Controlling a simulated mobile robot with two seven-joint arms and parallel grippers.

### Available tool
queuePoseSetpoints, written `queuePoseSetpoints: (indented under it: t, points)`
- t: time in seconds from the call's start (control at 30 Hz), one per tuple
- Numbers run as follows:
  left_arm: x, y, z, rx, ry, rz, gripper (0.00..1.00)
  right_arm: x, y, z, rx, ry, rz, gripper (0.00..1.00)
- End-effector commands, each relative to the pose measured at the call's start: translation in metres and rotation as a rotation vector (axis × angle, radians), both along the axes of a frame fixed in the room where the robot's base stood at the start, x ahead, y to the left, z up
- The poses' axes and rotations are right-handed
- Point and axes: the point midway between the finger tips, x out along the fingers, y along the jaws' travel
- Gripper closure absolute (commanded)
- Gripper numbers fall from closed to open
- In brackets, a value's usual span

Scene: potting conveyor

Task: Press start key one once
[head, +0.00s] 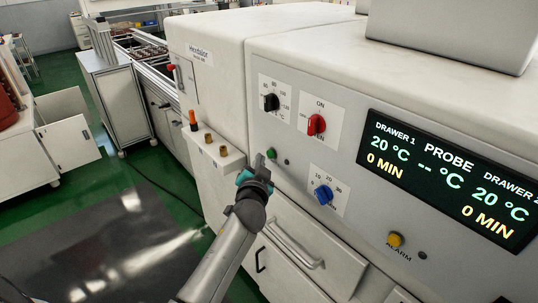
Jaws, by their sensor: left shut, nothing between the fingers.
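A small green button (271,154) sits on the white front panel (290,180), below the black dial; I take it for start key one, but no label on it is readable. My left gripper (259,162) is shut and empty. Its tips are just left of and below the green button in the picture; I cannot tell whether they touch the panel. A teal part shows on the gripper. The right gripper is not in view.
A black dial (270,102), red switch (316,124) and blue dial (323,194) surround the button. A display (445,178) and yellow alarm button (396,240) are at the right. A ledge (212,152) with an orange-tipped post and brass knobs juts out left of the gripper. A drawer handle (293,246) is below.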

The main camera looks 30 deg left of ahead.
Motion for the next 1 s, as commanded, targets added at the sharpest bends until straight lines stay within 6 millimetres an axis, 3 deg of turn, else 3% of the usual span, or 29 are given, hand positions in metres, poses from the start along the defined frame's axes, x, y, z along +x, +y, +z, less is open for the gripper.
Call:
queuePoseSetpoints:
  t: [1.0]
  points:
    - [0.0085,-0.0034,0.0,0.0,0.0,0.0,1.0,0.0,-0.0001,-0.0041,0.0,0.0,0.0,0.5]
